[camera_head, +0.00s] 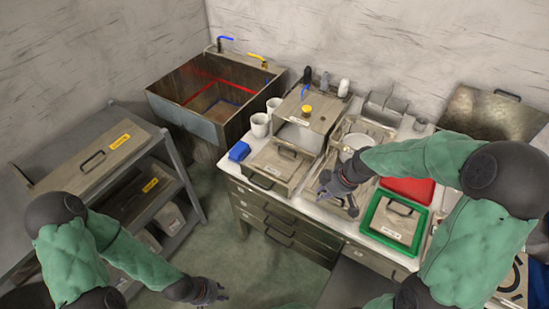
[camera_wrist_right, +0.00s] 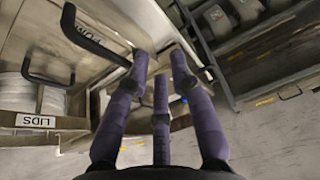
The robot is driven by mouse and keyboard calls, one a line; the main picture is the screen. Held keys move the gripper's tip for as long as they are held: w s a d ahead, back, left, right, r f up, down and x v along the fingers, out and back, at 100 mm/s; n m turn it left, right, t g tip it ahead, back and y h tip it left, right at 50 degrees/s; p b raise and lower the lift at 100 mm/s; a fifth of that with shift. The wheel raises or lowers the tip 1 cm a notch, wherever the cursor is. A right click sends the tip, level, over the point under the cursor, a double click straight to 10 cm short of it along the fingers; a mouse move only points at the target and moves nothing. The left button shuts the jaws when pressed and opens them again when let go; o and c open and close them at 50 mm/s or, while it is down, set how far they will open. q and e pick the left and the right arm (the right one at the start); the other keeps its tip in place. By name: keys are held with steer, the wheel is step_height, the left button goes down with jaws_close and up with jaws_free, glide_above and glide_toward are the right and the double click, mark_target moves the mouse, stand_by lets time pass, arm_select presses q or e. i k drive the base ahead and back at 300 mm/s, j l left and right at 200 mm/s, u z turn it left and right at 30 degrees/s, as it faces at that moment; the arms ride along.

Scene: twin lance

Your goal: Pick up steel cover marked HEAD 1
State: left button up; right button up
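A steel cover with a black bar handle (camera_wrist_right: 92,42) is close in the right wrist view, at upper left. Its small tilted label seems to read HEAD 1. It is probably the handled steel cover (camera_head: 287,172) at the bench's left front in the head view, where its label is too small to read. My right gripper (camera_head: 335,188) is over the bench, right of that cover. In its wrist view the fingers (camera_wrist_right: 160,68) are spread and empty, with the handle beside the left finger; contact is unclear. My left gripper (camera_head: 218,291) hangs over the floor, fingers apart, empty.
A green tray (camera_head: 371,222) and red tray (camera_head: 408,190) lie at right. A steel box with a yellow knob (camera_head: 308,106) stands behind the cover, beside white cups (camera_head: 260,125). A shelf (camera_head: 150,185) stands left; open floor lies between.

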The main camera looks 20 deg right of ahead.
mark_target(280, 162)
steer(key=i, duration=0.85)
